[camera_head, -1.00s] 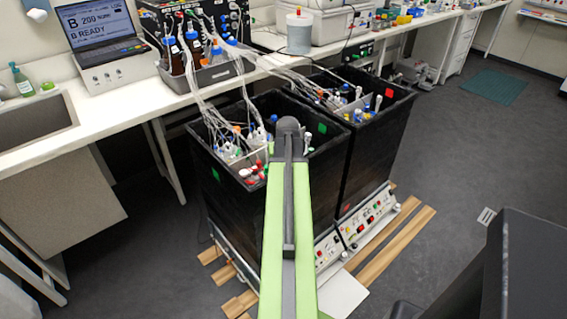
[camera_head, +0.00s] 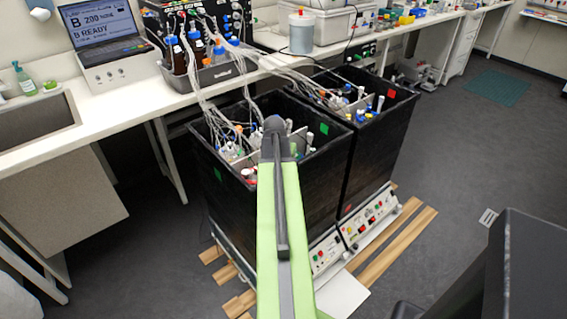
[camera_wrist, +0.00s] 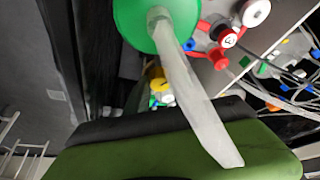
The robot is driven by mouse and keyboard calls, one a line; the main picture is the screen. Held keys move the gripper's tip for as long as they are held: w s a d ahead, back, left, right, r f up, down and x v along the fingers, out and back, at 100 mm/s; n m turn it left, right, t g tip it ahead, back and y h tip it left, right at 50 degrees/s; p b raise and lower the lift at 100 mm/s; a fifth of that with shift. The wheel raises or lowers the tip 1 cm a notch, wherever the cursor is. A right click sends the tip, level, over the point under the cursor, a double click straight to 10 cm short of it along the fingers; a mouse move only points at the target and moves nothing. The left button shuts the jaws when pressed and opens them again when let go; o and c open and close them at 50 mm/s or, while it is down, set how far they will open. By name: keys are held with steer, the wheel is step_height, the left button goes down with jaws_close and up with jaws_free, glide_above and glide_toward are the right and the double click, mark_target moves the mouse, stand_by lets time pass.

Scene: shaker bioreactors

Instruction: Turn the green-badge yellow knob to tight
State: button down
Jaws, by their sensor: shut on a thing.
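My gripper (camera_wrist: 160,14) shows in the wrist view as a long pale finger, its tip against a large green round part (camera_wrist: 128,14) at the top edge. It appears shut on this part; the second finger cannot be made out. A small yellow knob-like part (camera_wrist: 157,85) lies lower and farther off, apart from the finger. Whether it is the task's knob cannot be told. In the head view the black box with green badges (camera_head: 324,129) stands at the left of the pair, and my arm covers its front corner.
Red and white fittings (camera_wrist: 228,40) sit close right of the finger, with tubes and cables beyond. The second black box with a red badge (camera_head: 390,94) adjoins on the right. The bench (camera_head: 140,97) runs behind.

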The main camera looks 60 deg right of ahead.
steer(key=shift+d, duration=0.15)
steer(key=c, duration=1.1)
jaws_free()
steer(key=shift+r, duration=0.1)
steer(key=p+v, duration=1.6)
steer(key=v, duration=0.1)
steer(key=shift+a, duration=0.25)
